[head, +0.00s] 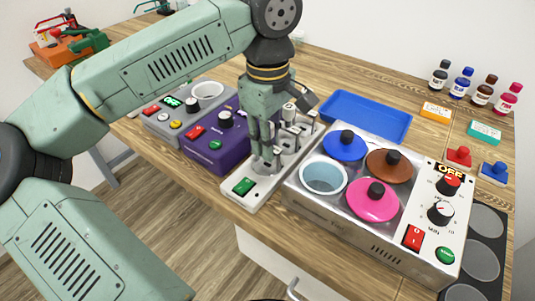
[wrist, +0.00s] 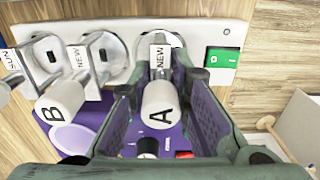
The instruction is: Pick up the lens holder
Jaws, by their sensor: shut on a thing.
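My gripper (head: 266,158) points down over a white panel (head: 232,199) with a green switch (head: 243,186). In the wrist view my gripper (wrist: 161,88) is shut on a metal holder (wrist: 160,62) with a white cylindrical end marked A (wrist: 162,108). I take this as the lens holder, though no lens can be made out. The holder is still at its round socket in the panel; whether it is clear of it I cannot tell. A similar holder with an end marked B (wrist: 60,102) stands to its left in the wrist view, with another partly visible beyond.
A purple unit (head: 213,152) stands left of the panel and a steel unit with colored lids (head: 335,207) stands close on its right. A blue tray (head: 366,113) lies behind. Several small bottles (head: 462,83) stand at the back right.

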